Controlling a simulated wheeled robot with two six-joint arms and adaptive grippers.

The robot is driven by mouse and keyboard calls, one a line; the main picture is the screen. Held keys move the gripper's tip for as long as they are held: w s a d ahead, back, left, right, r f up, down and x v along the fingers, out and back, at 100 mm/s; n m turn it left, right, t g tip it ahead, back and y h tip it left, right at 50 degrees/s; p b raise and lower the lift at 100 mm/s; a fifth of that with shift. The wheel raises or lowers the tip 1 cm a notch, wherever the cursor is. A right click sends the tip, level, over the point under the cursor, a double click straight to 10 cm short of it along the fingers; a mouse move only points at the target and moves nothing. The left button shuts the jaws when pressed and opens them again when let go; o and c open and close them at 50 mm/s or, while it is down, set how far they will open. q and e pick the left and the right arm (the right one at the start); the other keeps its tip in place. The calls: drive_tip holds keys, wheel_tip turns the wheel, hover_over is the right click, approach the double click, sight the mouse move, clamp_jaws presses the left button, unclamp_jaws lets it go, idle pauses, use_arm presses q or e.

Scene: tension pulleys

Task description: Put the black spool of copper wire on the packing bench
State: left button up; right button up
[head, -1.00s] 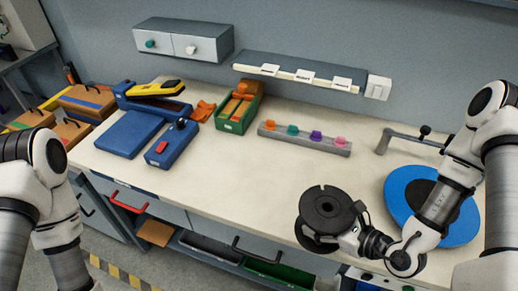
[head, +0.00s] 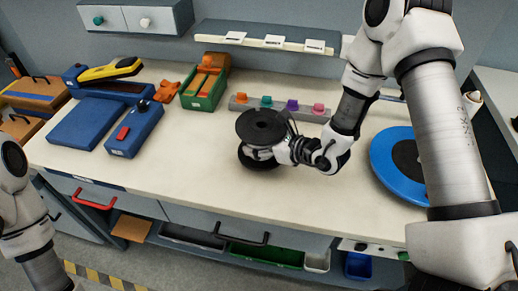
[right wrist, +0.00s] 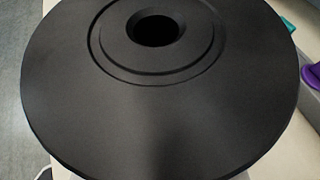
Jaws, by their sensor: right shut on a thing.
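The black spool (head: 262,127) is upright over the middle of the pale bench top (head: 190,165), with its flanges level. My right gripper (head: 262,152) is shut on it from the right, between the upper and lower flanges. I cannot tell whether the spool touches the bench. In the right wrist view the spool's black flange (right wrist: 160,110) with its centre hole fills most of the picture, and the fingers are hidden. No copper wire shows. My left arm is at the lower left edge of the head view, and its gripper is out of frame.
A grey strip with coloured knobs (head: 280,108) lies behind the spool. A blue disc (head: 400,172) lies to the right. A blue device (head: 133,128) and a green bin (head: 205,88) stand to the left. The bench front between them is clear.

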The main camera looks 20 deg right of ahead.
drive_tip(key=f, duration=0.3)
drive_tip(key=shift+w+d+f+p, duration=0.1)
drive_tip(key=shift+w+f+p, duration=0.15)
drive_tip(key=shift+p, duration=0.15)
drive_tip(key=shift+f, duration=0.1)
drive_tip(key=shift+s, duration=0.15)
drive_tip(key=shift+b, duration=0.3)
drive_tip(key=o, duration=1.8)
drive_tip(key=shift+f, duration=0.1)
